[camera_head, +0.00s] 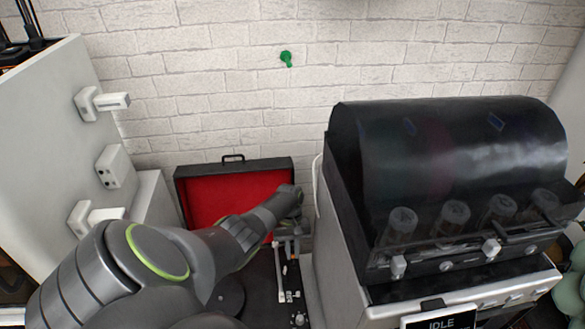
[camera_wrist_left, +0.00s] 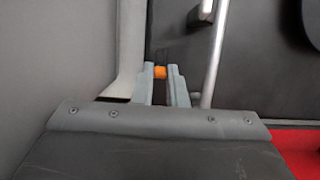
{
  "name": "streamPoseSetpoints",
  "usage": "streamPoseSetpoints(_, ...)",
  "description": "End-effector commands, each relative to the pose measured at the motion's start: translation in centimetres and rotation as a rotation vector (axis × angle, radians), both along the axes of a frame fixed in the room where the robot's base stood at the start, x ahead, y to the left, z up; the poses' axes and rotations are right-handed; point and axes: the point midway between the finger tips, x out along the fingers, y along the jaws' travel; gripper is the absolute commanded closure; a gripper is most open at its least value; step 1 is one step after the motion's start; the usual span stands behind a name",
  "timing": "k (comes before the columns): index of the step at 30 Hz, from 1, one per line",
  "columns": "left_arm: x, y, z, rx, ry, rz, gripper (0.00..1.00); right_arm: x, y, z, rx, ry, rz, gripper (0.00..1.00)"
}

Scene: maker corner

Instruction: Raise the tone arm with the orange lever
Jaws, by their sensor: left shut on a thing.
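The record player (camera_head: 262,285) has a dark deck and an open lid lined in red (camera_head: 225,190). Its silver tone arm (camera_head: 279,272) runs along the right part of the deck and also shows as a rod in the left wrist view (camera_wrist_left: 215,55). The orange lever (camera_wrist_left: 160,72) shows its tip between the fingers of my left gripper (camera_wrist_left: 160,76), which is shut on it. In the head view my left gripper (camera_head: 287,246) points down at the deck's right rear, and the lever cannot be made out there. My right gripper is out of view.
A large machine with a dark curved cover (camera_head: 450,150) stands close on the right of the record player. A white panel with handles (camera_head: 50,130) stands on the left. A green hook (camera_head: 286,58) is on the brick wall behind.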

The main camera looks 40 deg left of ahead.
Motion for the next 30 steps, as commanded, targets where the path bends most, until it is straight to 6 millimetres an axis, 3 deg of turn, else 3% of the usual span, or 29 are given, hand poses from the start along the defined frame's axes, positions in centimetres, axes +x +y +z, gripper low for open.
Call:
streamPoseSetpoints(9, -0.1, -0.1, -0.1, -0.002, 0.003, 0.001, 1.0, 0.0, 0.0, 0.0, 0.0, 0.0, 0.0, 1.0)
streamPoseSetpoints(10, -0.1, -0.1, -0.1, -0.002, 0.003, 0.001, 0.87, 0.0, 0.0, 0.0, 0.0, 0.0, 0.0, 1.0)
streamPoseSetpoints(15, -0.1, 0.0, -0.1, -0.002, 0.003, 0.001, 0.65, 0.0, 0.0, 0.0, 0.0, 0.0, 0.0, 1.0)
streamPoseSetpoints(25, 0.0, 0.0, 0.3, 0.0, 0.002, 0.001, 0.65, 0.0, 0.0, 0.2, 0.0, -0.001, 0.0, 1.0)
streamPoseSetpoints(30, 0.0, 0.0, 2.3, 0.001, -0.001, -0.001, 0.65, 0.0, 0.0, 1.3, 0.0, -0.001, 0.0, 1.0)
